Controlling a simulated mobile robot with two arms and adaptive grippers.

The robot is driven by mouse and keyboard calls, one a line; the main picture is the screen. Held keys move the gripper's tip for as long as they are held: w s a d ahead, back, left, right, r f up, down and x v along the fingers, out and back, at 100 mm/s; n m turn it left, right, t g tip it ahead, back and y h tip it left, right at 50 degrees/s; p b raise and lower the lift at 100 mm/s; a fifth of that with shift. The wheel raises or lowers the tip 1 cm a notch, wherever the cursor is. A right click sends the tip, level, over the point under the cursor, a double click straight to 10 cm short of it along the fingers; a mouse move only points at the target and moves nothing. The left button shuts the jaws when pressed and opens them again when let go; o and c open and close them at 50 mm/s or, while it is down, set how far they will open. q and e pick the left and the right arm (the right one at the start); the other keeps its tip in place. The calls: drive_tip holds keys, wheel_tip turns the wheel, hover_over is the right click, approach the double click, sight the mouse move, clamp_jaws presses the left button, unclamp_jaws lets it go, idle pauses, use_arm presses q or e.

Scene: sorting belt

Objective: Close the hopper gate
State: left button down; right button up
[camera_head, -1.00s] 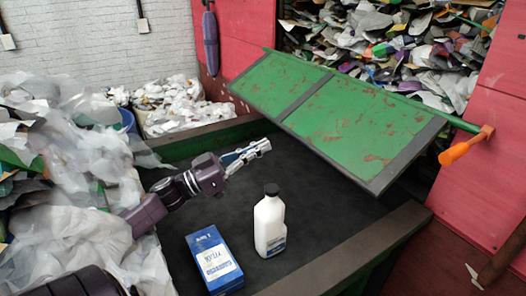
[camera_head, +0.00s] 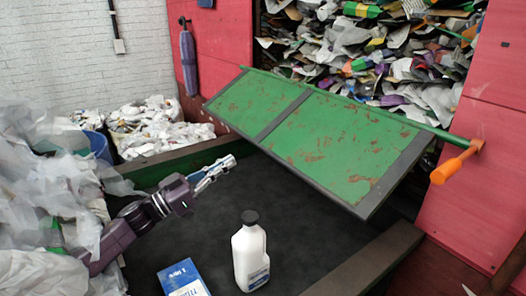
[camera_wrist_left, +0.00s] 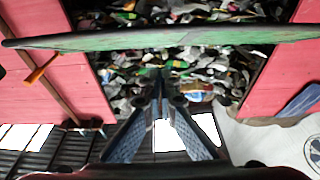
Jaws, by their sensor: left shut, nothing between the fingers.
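The hopper gate (camera_head: 335,145) is a rust-flecked green panel with dark edge strips. It hangs tilted out over the belt from a green bar, leaving the waste-filled hopper opening (camera_head: 370,55) behind it uncovered. An orange handle (camera_head: 458,163) sits at the bar's right end by the red wall. In the left wrist view the gate (camera_wrist_left: 160,40) is a green band across the top, with an orange handle (camera_wrist_left: 42,68) at left. My left gripper (camera_head: 228,164) is shut and empty, over the belt, left of the gate and apart from it. My right gripper is not in view.
A white bottle (camera_head: 250,257) and a blue box (camera_head: 183,280) stand on the dark belt (camera_head: 310,225). Translucent plastic waste (camera_head: 45,190) is heaped at left. A bin of white scraps (camera_head: 150,125) is behind. A purple object (camera_head: 188,62) hangs on the red wall.

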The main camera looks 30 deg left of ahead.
use_arm(q)
drive_tip(key=w+d+p, duration=0.3)
drive_tip(key=w+d, duration=0.1)
drive_tip(key=w, duration=0.6)
drive_tip(key=shift+d+f, duration=0.3)
drive_tip(key=shift+d, duration=0.05)
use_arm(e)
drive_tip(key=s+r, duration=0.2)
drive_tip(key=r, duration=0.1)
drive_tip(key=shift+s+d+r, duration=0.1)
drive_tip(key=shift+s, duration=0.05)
use_arm(q)
drive_tip(key=shift+w, duration=0.1)
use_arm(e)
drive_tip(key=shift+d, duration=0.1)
